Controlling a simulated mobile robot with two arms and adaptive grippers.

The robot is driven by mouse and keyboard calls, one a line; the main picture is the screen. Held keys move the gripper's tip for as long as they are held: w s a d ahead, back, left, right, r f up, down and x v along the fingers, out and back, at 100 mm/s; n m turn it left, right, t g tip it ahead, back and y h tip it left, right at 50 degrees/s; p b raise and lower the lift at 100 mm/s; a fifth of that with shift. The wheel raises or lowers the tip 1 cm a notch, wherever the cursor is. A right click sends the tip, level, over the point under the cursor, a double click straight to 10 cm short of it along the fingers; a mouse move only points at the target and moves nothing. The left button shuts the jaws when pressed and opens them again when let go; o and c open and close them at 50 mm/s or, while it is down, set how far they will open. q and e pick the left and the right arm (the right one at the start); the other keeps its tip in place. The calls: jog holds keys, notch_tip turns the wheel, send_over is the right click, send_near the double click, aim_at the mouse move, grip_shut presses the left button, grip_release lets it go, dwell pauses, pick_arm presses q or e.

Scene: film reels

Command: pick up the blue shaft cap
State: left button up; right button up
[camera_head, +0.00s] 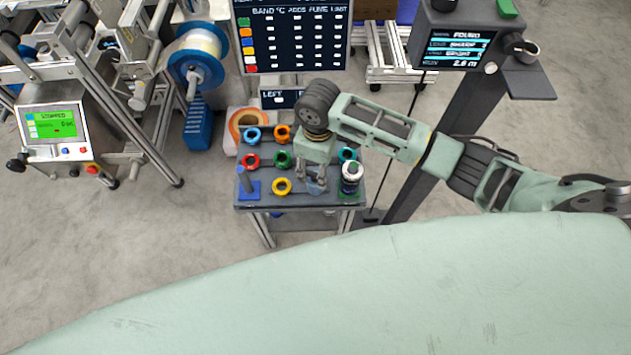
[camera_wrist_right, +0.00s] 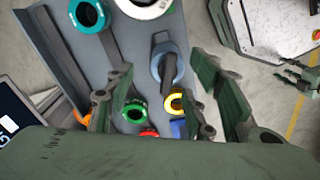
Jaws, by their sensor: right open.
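A blue-grey round cap with a dark upright grip (camera_wrist_right: 168,66) stands on the grey table; it looks like the blue shaft cap. It also shows under my right gripper in the head view (camera_head: 317,186), partly hidden. My right gripper (camera_head: 310,180) points down over the table from the right. In the right wrist view its fingers (camera_wrist_right: 160,85) are spread apart with nothing held, and the cap shows between and beyond them. What seems to be my left gripper (camera_wrist_right: 298,76) is small at the right edge of the wrist view; its jaws are unclear.
The table (camera_head: 262,202) holds several coloured rings, including green (camera_head: 282,159), yellow (camera_head: 282,186), red (camera_head: 250,161) and teal (camera_wrist_right: 88,14). A blue base with a post (camera_head: 248,188) stands at its left front. A white round item (camera_head: 351,173) stands close right.

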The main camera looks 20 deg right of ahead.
aim_at(316, 175)
jog(key=f, duration=0.4)
jog(key=shift+s+a+f, duration=0.15)
jog(key=shift+a+f, duration=0.05)
jog(key=shift+f, duration=0.1)
grip_shut()
